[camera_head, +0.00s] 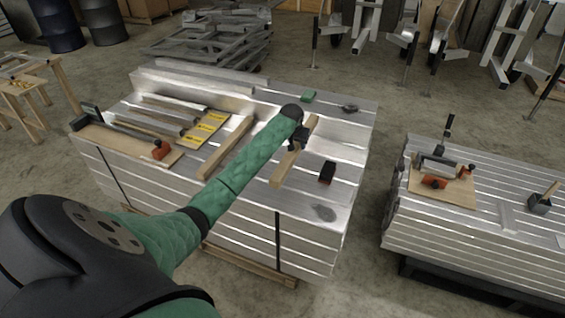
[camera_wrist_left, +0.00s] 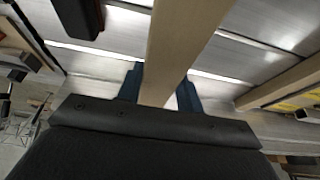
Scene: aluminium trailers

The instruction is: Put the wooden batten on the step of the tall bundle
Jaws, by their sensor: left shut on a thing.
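The tall bundle (camera_head: 340,125) of aluminium profiles stands in the middle of the head view, with a raised tier (camera_head: 195,92) along its back left forming a step. My left gripper (camera_head: 299,142) is over the bundle's right part, shut on a wooden batten (camera_head: 282,170). In the left wrist view the batten (camera_wrist_left: 185,40) runs between the two fingers (camera_wrist_left: 160,90). I cannot tell whether it touches the metal below. A second wooden batten (camera_head: 228,148) lies on the bundle to the left. My right gripper is not in view.
A black block (camera_head: 327,172) lies right of the held batten. A green block (camera_head: 308,96) and a dark item (camera_head: 350,108) lie behind it. Yellow-labelled pieces (camera_head: 205,128), bars and an orange-handled tool (camera_head: 161,149) crowd the left. A lower bundle (camera_head: 480,215) with tools stands right, across a gap.

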